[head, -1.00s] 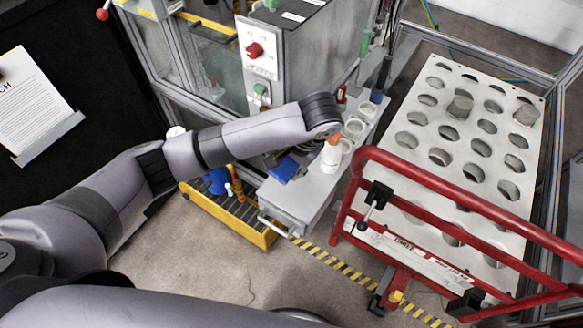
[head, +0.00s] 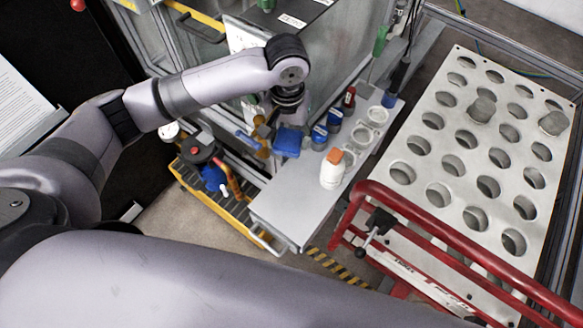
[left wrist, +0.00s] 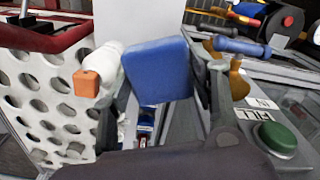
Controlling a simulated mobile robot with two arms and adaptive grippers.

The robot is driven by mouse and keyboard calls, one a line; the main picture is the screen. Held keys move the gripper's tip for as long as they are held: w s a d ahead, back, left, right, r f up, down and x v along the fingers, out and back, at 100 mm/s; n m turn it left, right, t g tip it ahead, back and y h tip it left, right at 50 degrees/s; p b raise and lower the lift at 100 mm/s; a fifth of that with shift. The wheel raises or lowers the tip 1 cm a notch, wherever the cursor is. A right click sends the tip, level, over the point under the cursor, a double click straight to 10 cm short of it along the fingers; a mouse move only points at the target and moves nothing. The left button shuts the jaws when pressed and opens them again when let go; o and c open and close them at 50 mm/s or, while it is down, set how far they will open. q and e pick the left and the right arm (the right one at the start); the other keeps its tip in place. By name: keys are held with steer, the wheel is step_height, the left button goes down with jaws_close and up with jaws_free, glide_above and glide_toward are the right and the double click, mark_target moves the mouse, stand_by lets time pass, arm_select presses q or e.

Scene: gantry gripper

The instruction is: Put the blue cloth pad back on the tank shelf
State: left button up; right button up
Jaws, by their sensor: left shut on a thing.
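The blue cloth pad (head: 287,143) is in my left gripper (head: 284,120), which is shut on it. In the head view the pad appears in front of the far left part of the grey shelf beside the tank (head: 290,205). Its exact height above the shelf is hard to tell. In the left wrist view the pad (left wrist: 158,70) fills the middle, tilted, with a flat face towards the camera. The dark gripper parts (left wrist: 205,92) show beside it. My right gripper is not in view.
A white bottle with an orange cap (head: 332,172), blue-labelled jars (head: 320,137) and white-rimmed cups (head: 362,135) stand on the shelf. Its front part is clear. A red rail (head: 440,225) and perforated plate (head: 440,150) lie to the right. A yellow crate (head: 215,200) stands at left.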

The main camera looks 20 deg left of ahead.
arm_select(q)
step_height(320, 180, down, 9)
steer(key=s, duration=0.1)
glide_above(288, 181)
step_height(288, 181, down, 5)
steer(key=shift+r, duration=0.2)
steer(key=shift+f, duration=0.2)
step_height(288, 181, down, 4)
steer(key=shift+f+b, duration=0.1)
steer(key=shift+b, duration=0.3)
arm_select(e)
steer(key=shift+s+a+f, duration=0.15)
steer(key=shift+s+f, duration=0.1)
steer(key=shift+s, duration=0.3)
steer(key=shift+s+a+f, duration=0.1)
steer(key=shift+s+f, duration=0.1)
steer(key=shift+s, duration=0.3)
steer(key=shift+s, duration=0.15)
arm_select(q)
steer(key=o, duration=1)
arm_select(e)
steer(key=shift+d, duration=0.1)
